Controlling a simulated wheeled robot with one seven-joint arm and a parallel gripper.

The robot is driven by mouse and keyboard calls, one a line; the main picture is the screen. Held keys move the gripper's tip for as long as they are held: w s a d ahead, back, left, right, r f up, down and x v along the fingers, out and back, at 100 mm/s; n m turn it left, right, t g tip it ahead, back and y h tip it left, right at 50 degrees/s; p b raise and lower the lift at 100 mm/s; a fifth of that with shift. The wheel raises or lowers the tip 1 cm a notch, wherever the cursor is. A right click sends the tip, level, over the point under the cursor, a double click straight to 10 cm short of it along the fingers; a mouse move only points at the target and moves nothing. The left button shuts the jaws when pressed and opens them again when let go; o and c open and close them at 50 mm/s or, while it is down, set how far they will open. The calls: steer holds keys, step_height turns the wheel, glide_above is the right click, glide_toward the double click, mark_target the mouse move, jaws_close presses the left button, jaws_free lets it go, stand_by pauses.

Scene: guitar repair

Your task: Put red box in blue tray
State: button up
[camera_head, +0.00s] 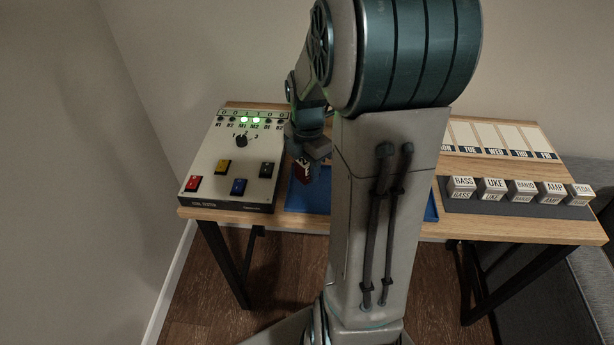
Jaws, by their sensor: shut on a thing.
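My gripper (309,152) points down over the left part of the blue tray. It is shut on a small red box (302,172) with a dark part and some white marking. The blue tray (305,199) lies flat on the wooden table, and my arm hides its middle. The box appears at or just above the tray; I cannot tell whether it touches the tray floor. The gripper's fingertips are small and partly hidden by the box and the arm.
A control panel (218,165) with coloured switches and two lit green lamps stands left of the tray. At right, several labelled blocks (493,189) sit on a dark mat (455,207) before a weekday chart (497,137). The wooden table (478,228) has a narrow bare front strip.

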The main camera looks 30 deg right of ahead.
mark_target(306, 188)
steer(key=shift+w+a+f, duration=0.1)
steer(key=shift+w+f, duration=0.1)
steer(key=shift+f, duration=1.9)
steer(key=shift+f+b, duration=0.15)
steer(key=shift+b, duration=0.15)
steer(key=o, duration=1.1)
steer(key=shift+c, duration=0.2)
